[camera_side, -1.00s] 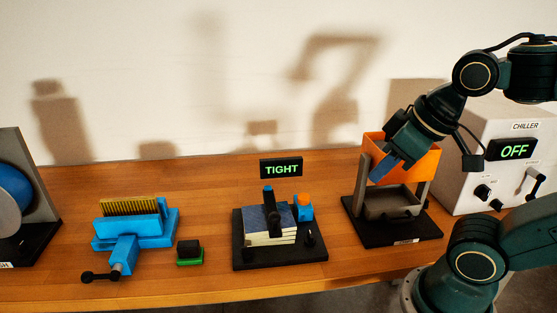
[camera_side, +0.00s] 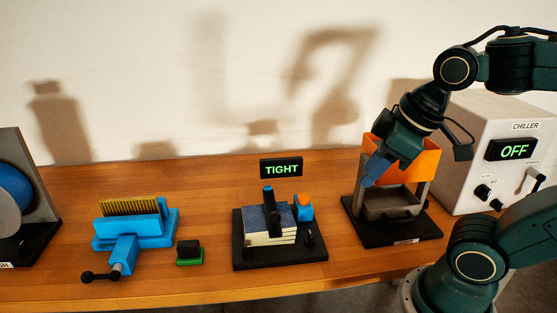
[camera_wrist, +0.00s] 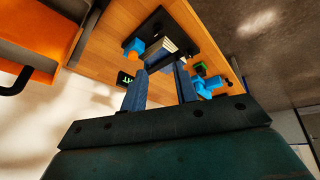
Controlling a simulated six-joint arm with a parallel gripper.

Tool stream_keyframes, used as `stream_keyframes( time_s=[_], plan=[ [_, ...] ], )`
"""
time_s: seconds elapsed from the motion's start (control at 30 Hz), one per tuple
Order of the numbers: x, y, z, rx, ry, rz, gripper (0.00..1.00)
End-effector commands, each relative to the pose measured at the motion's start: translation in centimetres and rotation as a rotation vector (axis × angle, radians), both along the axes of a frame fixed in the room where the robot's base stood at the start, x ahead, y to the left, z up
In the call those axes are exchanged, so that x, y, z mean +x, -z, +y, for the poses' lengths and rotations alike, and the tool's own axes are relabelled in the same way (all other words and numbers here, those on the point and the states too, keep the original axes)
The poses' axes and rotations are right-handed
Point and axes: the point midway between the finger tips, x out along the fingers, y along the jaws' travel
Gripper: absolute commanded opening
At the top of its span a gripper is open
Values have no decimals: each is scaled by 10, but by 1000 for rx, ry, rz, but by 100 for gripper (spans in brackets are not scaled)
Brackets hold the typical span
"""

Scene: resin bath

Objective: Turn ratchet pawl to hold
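The strap press (camera_side: 245,262) stands mid-table on a black base, with a stack of sheets (camera_side: 262,238) under a dark upright bar. A blue block with an orange top (camera_side: 304,203) sits at its right. A small dark lever (camera_side: 310,238) is at its front right. I cannot tell for sure which part is the pawl. The sign behind reads TIGHT (camera_side: 281,169). My gripper (camera_side: 369,176) is right of the press, in front of the orange hopper, above the table. In the wrist view its fingers (camera_wrist: 159,84) are apart and empty, with the press beyond them.
The orange hopper (camera_side: 422,160) on its frame stands close by my gripper. The white chiller (camera_side: 475,140), reading OFF, is at the right. A blue vise (camera_side: 160,222) and a small black-and-green block (camera_side: 189,252) are left of the press.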

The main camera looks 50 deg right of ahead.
Motion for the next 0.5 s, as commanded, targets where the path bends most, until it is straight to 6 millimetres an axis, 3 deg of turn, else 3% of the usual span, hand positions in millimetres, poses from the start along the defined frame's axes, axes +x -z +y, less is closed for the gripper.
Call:
stream_keyframes(
  time_s=[0.5],
  plan=[
    [42,16,-2,-252,-661,148,30]
  ],
)
